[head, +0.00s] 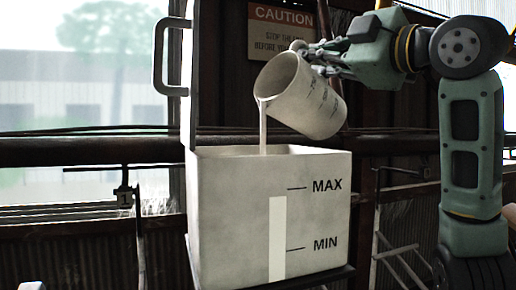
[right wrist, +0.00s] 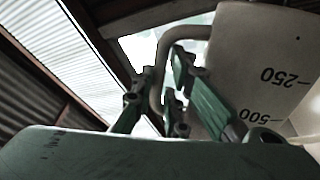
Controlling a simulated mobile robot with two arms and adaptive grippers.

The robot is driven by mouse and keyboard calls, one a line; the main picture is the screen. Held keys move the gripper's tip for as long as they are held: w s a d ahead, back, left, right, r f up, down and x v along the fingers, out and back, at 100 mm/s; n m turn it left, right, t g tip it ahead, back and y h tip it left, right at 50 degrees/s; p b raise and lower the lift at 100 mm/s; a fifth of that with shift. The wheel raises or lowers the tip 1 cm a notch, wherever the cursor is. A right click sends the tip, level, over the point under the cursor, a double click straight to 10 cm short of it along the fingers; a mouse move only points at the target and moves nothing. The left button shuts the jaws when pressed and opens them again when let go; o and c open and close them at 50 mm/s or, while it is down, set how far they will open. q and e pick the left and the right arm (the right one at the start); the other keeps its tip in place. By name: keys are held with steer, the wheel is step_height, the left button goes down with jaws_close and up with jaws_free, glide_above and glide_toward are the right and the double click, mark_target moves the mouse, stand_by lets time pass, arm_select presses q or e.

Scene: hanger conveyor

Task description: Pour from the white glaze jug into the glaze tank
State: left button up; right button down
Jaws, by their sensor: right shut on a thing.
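The white glaze jug (head: 308,98) is tilted steeply with its mouth to the left, above the glaze tank (head: 232,212). A pale stream (head: 262,128) runs from its lip down into the tank's open top. The tank is white, with MAX and MIN marks and a pale level strip (head: 277,238) reaching a little below MAX. My right gripper (head: 312,58) is shut on the jug's handle, at the jug's upper right side. In the right wrist view the jug (right wrist: 262,75) shows 250 and 500 marks beside the fingers (right wrist: 172,100). The left gripper is not in view.
A raised lid with a handle (head: 160,55) stands upright at the tank's left rear edge. A caution sign (head: 283,32) hangs behind the jug. A dark horizontal rail (head: 90,150) runs behind the tank. A window is at the left.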

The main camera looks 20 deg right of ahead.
steer(key=shift+s+a+f+n+y+p, duration=0.15)
steer(key=shift+s+a+n+y+p, duration=0.1)
steer(key=shift+a+n, duration=0.4)
steer(key=shift+s+a+f+n+y+p, duration=0.2)
steer(key=shift+a+n, duration=0.2)
steer(key=shift+n, duration=0.45)
stand_by(2.1)
steer(key=shift+r, duration=0.1)
steer(key=d+m, duration=0.1)
steer(key=m, duration=0.1)
steer(key=w+d+m+h+p, duration=0.1)
steer(key=m, duration=0.1)
steer(key=d+m, duration=0.2)
steer(key=shift+w+r+h, duration=0.3)
steer(key=shift+r+h, duration=0.05)
steer(key=shift+a, duration=0.1)
steer(key=shift+f+m, duration=0.4)
steer(key=shift+m, duration=0.4)
steer(key=m, duration=0.1)
steer(key=d+f+m, duration=0.1)
steer(key=m+h, duration=0.1)
steer(key=m, duration=0.1)
steer(key=shift+w+d+f+b, duration=0.15)
steer(key=shift+w+f+b, duration=0.1)
steer(key=shift+w+b, duration=0.1)
steer(key=shift+s, duration=0.1)
